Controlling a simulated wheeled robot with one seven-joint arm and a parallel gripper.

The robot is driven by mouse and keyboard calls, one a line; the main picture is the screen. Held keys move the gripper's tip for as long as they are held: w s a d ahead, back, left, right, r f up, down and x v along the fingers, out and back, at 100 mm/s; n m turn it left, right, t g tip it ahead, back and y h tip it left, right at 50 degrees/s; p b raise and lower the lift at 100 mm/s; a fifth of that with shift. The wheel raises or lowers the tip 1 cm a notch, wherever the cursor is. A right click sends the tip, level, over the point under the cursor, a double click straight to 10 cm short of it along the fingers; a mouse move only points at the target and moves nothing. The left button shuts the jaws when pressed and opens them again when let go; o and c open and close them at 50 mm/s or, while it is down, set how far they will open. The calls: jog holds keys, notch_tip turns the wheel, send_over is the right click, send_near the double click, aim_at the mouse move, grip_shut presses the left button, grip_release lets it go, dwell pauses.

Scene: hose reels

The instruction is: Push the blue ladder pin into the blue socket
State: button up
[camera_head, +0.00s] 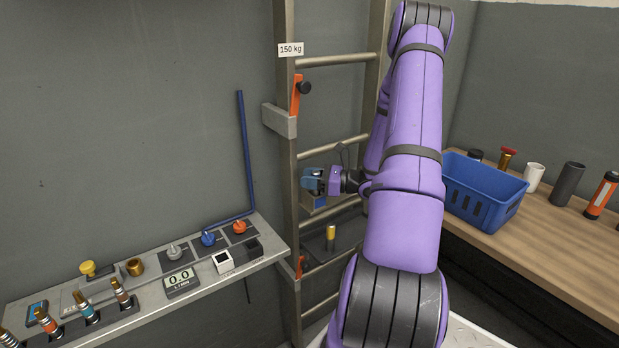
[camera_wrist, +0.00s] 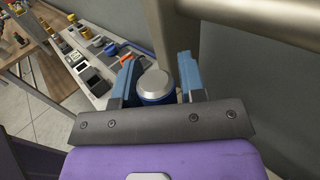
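My gripper (camera_head: 313,182) is at the ladder, between its two rails, with its blue fingers pointing left. In the wrist view, a blue cylinder with a silver round top (camera_wrist: 154,84), which looks like the blue ladder pin, sits between the two blue fingers. The fingers flank it closely, but I cannot tell whether both press on it. A small blue block (camera_head: 320,201) shows just below my gripper in the head view; I cannot tell whether it is the blue socket. The far end of the pin and any opening are hidden.
The metal ladder (camera_head: 290,150) has rungs above and below my gripper, and one rail passes close by in the wrist view. A grey shelf (camera_head: 150,300) with knobs and a gauge is at lower left. A blue basket (camera_head: 484,190) stands on the wooden bench (camera_head: 560,245) at right.

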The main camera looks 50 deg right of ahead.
jog(key=shift+o, duration=1.4)
jog(key=v, duration=1)
jog(key=shift+s+d, duration=0.3)
jog(key=shift+s, duration=0.1)
